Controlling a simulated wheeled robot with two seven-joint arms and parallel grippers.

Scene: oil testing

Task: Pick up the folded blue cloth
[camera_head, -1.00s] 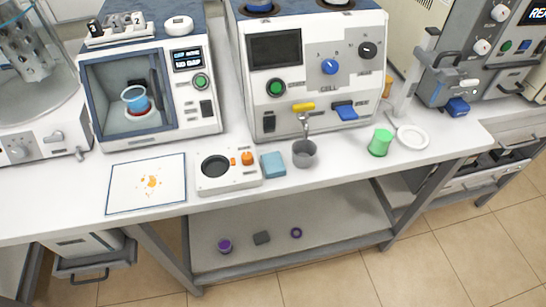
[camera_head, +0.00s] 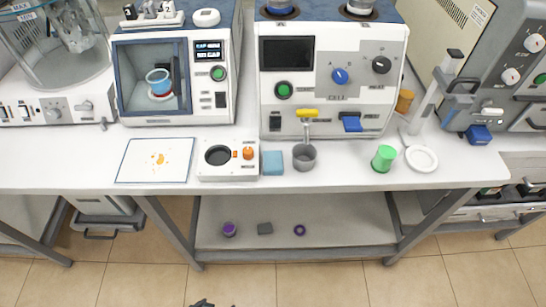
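The folded blue cloth (camera_head: 272,163) is a small light-blue square lying flat on the white bench. It sits between the white device with a round black plate and orange knob (camera_head: 228,161) and a grey cup (camera_head: 304,157). A small dark part at the bottom edge, left of centre, looks like the tip of my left gripper (camera_head: 208,303); the rest is cut off, and it is far from the cloth. My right gripper is not in view.
A stained white sheet (camera_head: 134,173) lies on the bench at left. A yellow-handled tap (camera_head: 307,114) is above the grey cup. A green cup (camera_head: 384,158) and white dish (camera_head: 421,150) stand at right. The lower shelf (camera_head: 345,220) holds small items.

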